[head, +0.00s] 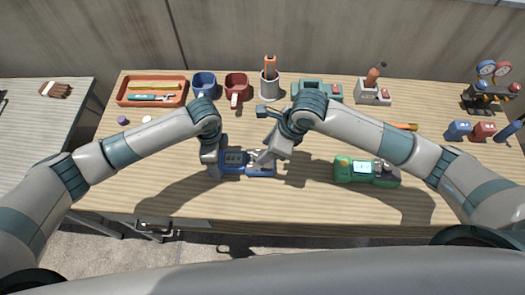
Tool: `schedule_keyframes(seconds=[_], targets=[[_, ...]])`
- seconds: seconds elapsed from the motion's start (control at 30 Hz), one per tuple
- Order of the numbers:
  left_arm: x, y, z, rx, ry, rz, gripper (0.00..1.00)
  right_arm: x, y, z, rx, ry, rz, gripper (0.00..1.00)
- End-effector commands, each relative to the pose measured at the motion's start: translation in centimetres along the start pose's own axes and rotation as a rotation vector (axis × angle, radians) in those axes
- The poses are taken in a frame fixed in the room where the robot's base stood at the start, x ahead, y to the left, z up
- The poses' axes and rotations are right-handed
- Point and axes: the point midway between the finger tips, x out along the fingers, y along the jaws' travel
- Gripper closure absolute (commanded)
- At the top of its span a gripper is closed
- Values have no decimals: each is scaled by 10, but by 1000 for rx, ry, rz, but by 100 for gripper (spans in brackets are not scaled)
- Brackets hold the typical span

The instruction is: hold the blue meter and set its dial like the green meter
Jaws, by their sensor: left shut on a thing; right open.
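The blue meter (235,171) lies flat on the wooden table, left of the middle. My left gripper (218,165) is shut on its left end. My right gripper (263,160) is open over the right part of the blue meter, where its dial is mostly hidden by the fingers. I cannot tell whether the fingers touch the dial. The green meter (345,173) lies to the right with a lit screen and a dial on its right part. The dial settings are too small to read.
At the back stand an orange tray (121,98), a blue mug (204,84), a red mug (236,86), a cup with a tool (269,88) and teal and grey devices. Gauges (490,71) and small blue and red blocks (483,131) are at the right. The front of the table is clear.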

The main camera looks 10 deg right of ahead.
Motion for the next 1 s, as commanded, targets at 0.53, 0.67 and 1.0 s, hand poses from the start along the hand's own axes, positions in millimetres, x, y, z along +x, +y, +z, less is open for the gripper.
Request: schedule_keyframes(seconds=[0.53,0.67,1.0], targets=[[0,0,0,0,0,-1,70,-79,0,0,0,0,-1,55],[0,0,0,0,0,-1,70,-82,0,0,0,0,0,55],[0,0,0,0,0,-1,70,-82,0,0,0,1,0,55]])
